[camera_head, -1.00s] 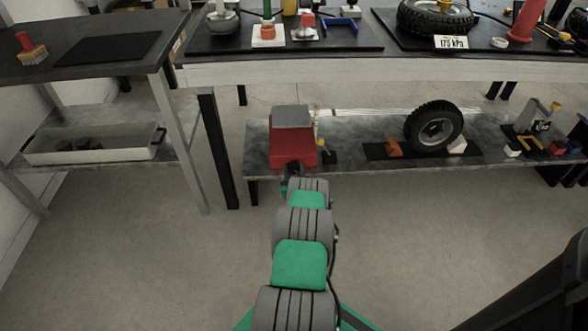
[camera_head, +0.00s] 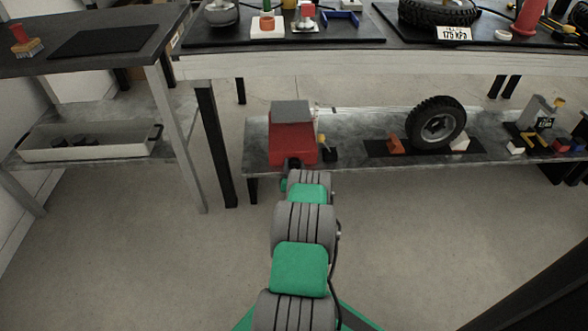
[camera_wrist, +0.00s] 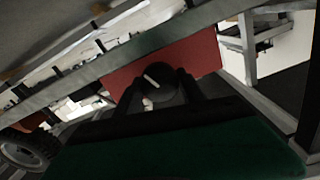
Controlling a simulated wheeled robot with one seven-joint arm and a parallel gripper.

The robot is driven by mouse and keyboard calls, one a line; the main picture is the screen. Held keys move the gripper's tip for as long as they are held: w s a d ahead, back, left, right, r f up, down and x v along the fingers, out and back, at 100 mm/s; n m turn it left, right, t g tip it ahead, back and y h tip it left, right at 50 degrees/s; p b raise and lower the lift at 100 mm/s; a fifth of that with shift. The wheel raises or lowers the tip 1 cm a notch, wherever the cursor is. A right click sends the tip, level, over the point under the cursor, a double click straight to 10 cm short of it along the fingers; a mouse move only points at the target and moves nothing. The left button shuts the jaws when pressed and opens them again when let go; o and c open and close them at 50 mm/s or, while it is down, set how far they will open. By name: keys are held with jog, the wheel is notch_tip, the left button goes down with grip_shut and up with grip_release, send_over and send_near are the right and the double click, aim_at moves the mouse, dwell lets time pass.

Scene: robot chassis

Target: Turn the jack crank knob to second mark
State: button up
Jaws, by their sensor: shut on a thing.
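The jack is a red box with a grey top (camera_head: 291,111) on the low shelf in the head view. In the wrist view its red front face (camera_wrist: 205,52) is tilted. A dark round knob (camera_wrist: 166,80) with a white pointer line sits on that face. My gripper (camera_wrist: 156,88) has one finger on each side of the knob and is shut on it. In the head view my arm reaches up to the jack's front, and the knob is hidden there. I cannot make out any scale marks around the knob.
The low metal shelf (camera_head: 350,158) also holds a small tire (camera_head: 436,122) on a black mat with orange and white blocks, right of the jack. A table leg (camera_head: 215,145) stands to the left. The floor in front is clear.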

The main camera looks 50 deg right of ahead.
jog(key=shift+m+b, duration=1.15)
jog(key=shift+m, duration=1.05)
jog(key=o, duration=1.3)
jog(key=shift+o, duration=0.2)
jog(key=shift+s, duration=0.1)
jog(key=p+v, duration=0.2)
jog(key=v, duration=0.5)
jog(key=shift+s+a+p, duration=0.25)
jog(key=shift+p, duration=0.05)
